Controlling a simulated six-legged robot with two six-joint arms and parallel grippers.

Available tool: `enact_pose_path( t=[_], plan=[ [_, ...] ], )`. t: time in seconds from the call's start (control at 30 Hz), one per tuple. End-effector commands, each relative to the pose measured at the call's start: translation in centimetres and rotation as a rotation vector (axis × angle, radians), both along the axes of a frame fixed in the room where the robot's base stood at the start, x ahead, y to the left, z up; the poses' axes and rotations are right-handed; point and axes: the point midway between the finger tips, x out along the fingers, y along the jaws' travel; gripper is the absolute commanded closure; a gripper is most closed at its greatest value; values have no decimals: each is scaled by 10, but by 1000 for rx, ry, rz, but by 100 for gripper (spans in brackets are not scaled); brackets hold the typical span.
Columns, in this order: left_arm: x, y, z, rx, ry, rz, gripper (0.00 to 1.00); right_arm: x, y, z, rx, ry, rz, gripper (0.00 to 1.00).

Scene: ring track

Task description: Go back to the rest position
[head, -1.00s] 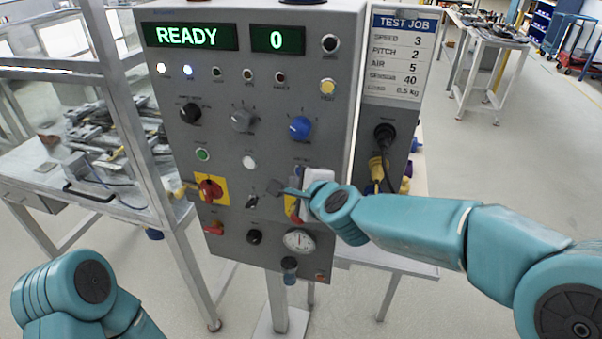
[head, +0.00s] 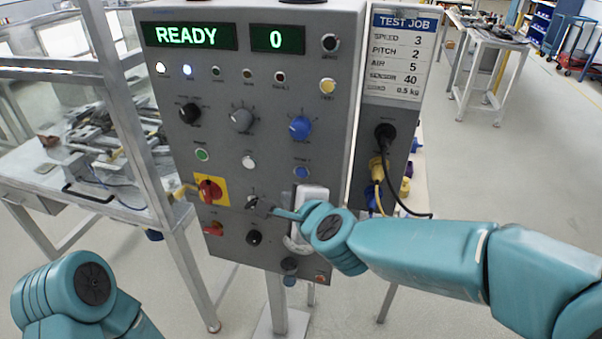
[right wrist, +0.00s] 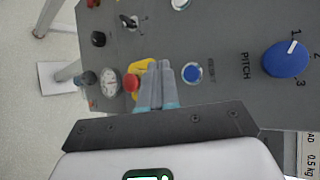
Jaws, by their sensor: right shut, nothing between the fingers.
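My right arm reaches in from the right in the head view. Its gripper (head: 265,206) is shut and empty, in front of the lower part of the grey control panel (head: 225,176). In the right wrist view the closed fingers (right wrist: 156,86) overlap a yellow plate (right wrist: 144,66) with a red knob (right wrist: 131,83). A blue button (right wrist: 192,73) is just right of the fingers. I cannot tell whether the fingertips touch the panel. My left arm (head: 75,295) is folded at the lower left of the head view; its gripper is out of sight.
The panel's display (head: 188,36) reads READY and 0. A metal-framed bench (head: 125,213) stands left. Open floor (head: 500,170) lies right.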

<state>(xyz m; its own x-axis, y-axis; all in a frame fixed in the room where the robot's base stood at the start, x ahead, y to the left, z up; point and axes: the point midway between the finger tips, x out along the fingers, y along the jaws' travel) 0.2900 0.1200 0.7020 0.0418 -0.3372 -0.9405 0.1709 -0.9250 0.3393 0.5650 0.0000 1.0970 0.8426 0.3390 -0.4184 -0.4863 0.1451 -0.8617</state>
Motion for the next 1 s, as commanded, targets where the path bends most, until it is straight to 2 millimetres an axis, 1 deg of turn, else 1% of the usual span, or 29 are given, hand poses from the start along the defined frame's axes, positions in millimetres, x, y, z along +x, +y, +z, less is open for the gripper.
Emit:
enact_pose_path(
  t=[0.43, 0.5, 0.57, 0.6, 0.67, 0.7, 0.77, 0.8, 0.87, 0.9, 0.97, 1.0],
  plan=[
    [0, 0, 0, 0, 0, 0, 15, 1, -1, 0, 0, 1, -2, 100],
    [0, 0, 0, 0, 0, 0, 15, 4, -10, -5, -1, 9, -19, 100],
    [0, 0, 0, 0, 0, 0, 15, 11, -24, -20, -8, 36, -47, 100],
    [0, 0, 0, 0, 0, 0, 15, 16, -36, -38, -18, 67, -72, 100],
    [0, 0, 0, 0, 0, 0, 15, 19, -56, -74, -39, 133, -105, 100],
    [0, 0, 0, 0, 0, 0, 15, 17, -70, -104, -61, 187, -122, 100],
    [0, 0, 0, 0, 0, 0, 15, 8, -90, -149, -104, 268, -132, 100],
    [0, 0, 0, 0, 0, 0, 15, -1, -102, -179, -138, 319, -126, 100],
    [0, 0, 0, 0, 0, 0, 15, -19, -118, -222, -196, 393, -100, 100],
    [0, 0, 0, 0, 0, 0, 15, -35, -127, -249, -240, 442, -68, 100],
    [0, 0, 0, 0, 0, 0, 15, -63, -139, -288, -309, 512, 2, 100],
    [0, 0, 0, 0, 0, 0, 15, -85, -145, -312, -354, 556, 63, 100]
  ],
)
